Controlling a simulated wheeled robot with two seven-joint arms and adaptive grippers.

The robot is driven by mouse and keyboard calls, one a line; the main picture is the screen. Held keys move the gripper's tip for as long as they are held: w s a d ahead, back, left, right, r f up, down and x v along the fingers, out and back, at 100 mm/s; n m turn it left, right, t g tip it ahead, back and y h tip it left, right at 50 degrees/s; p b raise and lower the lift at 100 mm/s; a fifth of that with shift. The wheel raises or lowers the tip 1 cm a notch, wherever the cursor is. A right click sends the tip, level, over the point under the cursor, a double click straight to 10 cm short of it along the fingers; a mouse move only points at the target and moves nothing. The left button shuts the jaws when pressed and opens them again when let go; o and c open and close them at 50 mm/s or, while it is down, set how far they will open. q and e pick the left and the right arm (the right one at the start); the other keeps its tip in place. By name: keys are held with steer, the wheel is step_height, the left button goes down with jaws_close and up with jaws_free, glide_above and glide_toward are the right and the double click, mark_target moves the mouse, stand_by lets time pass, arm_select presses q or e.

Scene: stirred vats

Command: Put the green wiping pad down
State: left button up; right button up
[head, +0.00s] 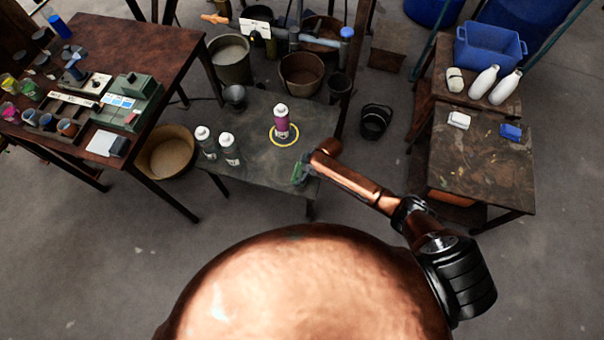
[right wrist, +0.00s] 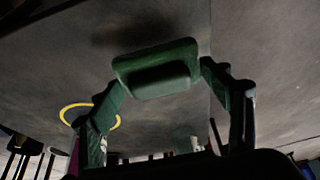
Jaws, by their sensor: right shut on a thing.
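The green wiping pad (right wrist: 157,68) is between the two fingertips of my right gripper (right wrist: 160,80) in the right wrist view. The gripper is shut on it. A dark shadow lies on the grey surface apart from the pad, so the pad seems to be held above it. In the head view my right gripper (head: 303,168) is over the front right part of the low grey table (head: 245,185), where a little of the pad's green shows. My left gripper is not in view.
A side table (head: 480,165) at right holds a white block (head: 459,120) and a blue block (head: 511,132).

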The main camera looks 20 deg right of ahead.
mark_target(302, 174)
steer(key=shift+w+f+b, duration=0.15)
steer(key=shift+f+b, duration=0.35)
steer(key=shift+f, duration=1.15)
steer(key=shift+f, duration=0.15)
steer(key=o, duration=1.3)
